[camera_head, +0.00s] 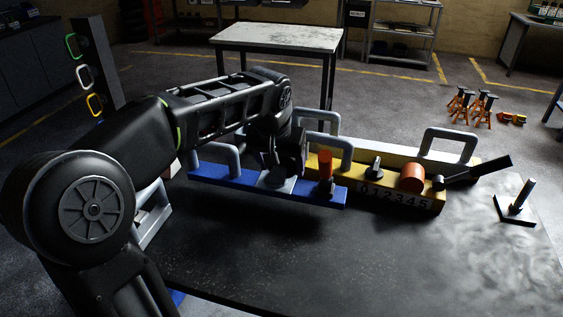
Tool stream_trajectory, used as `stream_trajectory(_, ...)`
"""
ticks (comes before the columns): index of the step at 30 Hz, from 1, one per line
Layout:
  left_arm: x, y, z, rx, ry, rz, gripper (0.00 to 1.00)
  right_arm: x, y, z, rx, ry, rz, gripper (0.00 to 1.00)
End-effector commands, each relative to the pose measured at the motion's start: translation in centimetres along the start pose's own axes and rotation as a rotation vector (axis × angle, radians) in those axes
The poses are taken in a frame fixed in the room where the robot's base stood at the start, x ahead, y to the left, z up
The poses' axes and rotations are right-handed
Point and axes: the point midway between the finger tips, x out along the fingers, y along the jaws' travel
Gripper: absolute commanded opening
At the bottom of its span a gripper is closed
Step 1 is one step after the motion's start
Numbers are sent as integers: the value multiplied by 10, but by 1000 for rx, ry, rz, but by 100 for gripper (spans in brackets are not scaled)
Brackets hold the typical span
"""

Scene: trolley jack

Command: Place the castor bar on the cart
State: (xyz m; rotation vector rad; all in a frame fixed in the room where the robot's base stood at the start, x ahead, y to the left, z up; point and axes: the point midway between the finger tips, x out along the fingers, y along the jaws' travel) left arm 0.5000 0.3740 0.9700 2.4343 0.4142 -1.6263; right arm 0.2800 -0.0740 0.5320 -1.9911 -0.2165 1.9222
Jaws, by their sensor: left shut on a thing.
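A long blue bar (210,176), which I take for the castor bar, has grey loop handles, a grey block at its middle and an orange knob (326,166) near its right end. My left gripper (284,172) points down at its middle and is shut on it; the arm partly hides the contact. A dark shadow lies below the bar, so it seems to hang just above the dark tabletop (300,265). I cannot tell which thing is the cart. My right gripper is not in view.
A yellow bar (436,196) with numbers, an orange cylinder (411,178) and a black lever (480,169) lies close behind and right of the blue bar. A small stand (519,205) is at right. The front tabletop is clear. A white-topped table (280,37) stands behind.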

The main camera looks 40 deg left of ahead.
Motion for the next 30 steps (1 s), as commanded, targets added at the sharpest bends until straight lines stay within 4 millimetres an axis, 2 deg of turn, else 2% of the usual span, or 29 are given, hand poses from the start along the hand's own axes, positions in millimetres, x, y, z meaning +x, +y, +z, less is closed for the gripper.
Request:
stream_trajectory(9,29,0,11,-1,5,1,0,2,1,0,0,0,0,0)
stream_trajectory(19,31,0,12,0,5,1,0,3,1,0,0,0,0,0)
stream_trajectory(20,33,0,14,-1,-1,1,71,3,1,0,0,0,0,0)
stream_trajectory(27,33,0,14,-1,-1,1,91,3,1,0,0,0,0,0)
stream_trajectory(30,33,0,14,-1,-1,0,92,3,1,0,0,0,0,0)
